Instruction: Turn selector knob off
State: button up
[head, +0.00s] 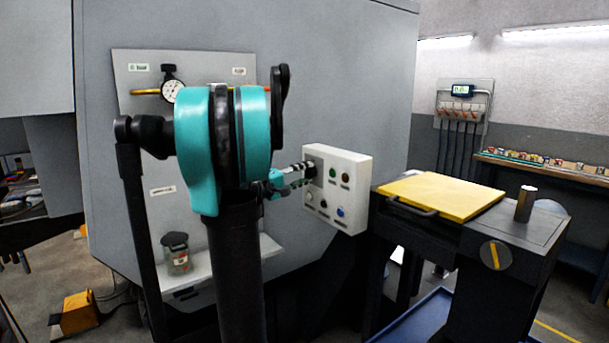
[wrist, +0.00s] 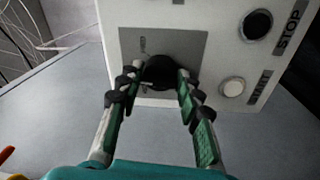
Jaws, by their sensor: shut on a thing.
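The selector knob (wrist: 160,72) is a round black knob on a grey plate of the white control box. In the wrist view my gripper (wrist: 157,84) has its two fingers on either side of the knob, shut on it. Small marks show on the grey plate (wrist: 196,46) beside the knob. I cannot tell which position the knob points to.
The box also bears a black button (wrist: 256,24) marked STOP and a white button (wrist: 233,87). A dark bench with a yellow plate (head: 440,196) stands right of the box. A gauge (head: 173,92) and a jar (head: 177,255) are left, behind my arm.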

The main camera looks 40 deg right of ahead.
jog(key=shift+f, duration=0.1)
dwell(0.3)
jog(key=o, duration=1.1)
jog(key=shift+w, duration=0.1)
jog(key=shift+o, duration=0.2)
jog(key=a, duration=1.2)
jog(key=shift+w+f, duration=0.25)
jog(key=shift+f, duration=0.15)
jog(key=shift+f, duration=0.1)
